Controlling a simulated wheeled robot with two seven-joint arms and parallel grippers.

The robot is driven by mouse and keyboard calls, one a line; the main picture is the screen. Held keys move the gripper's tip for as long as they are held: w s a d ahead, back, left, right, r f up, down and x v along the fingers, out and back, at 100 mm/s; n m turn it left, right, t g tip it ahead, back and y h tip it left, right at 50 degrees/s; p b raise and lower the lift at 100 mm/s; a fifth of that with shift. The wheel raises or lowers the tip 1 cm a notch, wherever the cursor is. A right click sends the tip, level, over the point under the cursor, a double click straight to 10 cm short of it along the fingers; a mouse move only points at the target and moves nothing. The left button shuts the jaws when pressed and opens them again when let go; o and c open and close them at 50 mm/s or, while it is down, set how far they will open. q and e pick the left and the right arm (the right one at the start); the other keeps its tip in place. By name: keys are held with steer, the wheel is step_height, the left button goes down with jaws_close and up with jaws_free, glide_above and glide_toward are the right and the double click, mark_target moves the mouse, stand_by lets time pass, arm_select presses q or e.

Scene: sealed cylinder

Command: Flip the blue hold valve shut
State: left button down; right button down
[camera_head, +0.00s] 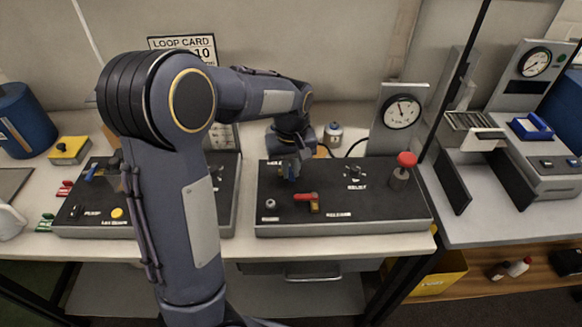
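My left gripper (290,170) points down over the back left of the black right-hand panel (385,205). A small blue part (285,174) shows at its fingertips, beside a white label too small to read surely. This may be the blue hold valve, mostly hidden by the gripper, so I cannot tell its position. Whether the fingers are open or shut on it is unclear. Another blue lever (93,172) stands on the left-hand panel (75,212), partly near my arm. My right gripper is out of view.
A red-handled lever (305,197) lies on the right-hand panel in front of the gripper. A red-capped knob (405,165) stands at its right. A round gauge (402,112) stands behind. My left arm covers part of the left-hand panel. The panel's front right is clear.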

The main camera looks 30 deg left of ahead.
arm_select(q)
steer(key=shift+s+a+m, duration=0.2)
steer(key=shift+a+m, duration=0.05)
steer(key=shift+m, duration=0.85)
steer(key=c, duration=1.4)
jaws_free()
steer(key=shift+c, duration=0.2)
step_height(320, 180, up, 8)
steer(key=shift+f, duration=0.1)
